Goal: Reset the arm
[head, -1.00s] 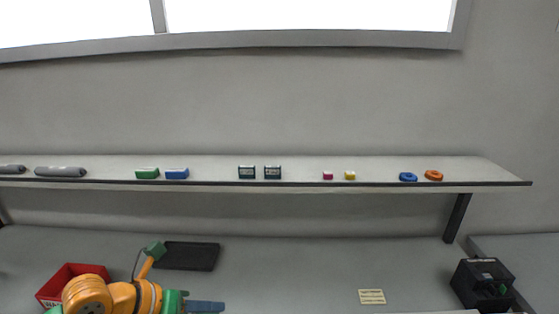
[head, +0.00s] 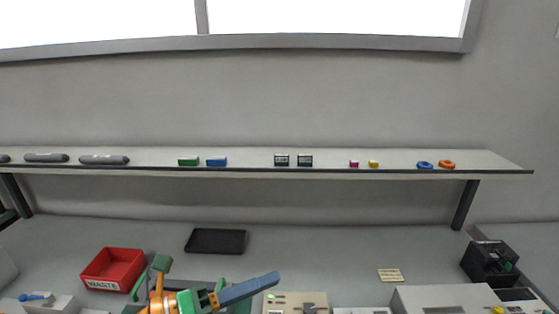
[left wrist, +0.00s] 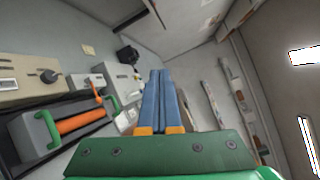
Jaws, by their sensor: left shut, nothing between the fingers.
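My left gripper (head: 262,285) shows at the bottom of the head view, with blue fingers pointing right and slightly up. It is above the front part of the bench, apart from the things there. In the left wrist view its two blue fingers (left wrist: 160,78) lie together, shut, with nothing between them. My right gripper is in neither view.
A red waste bin (head: 114,270) and a black tray (head: 215,241) stand on the bench. A shelf (head: 330,172) above carries cartridges and small items. Grey machines (head: 440,298) and a black device (head: 488,260) stand at right. The bench middle behind the gripper is clear.

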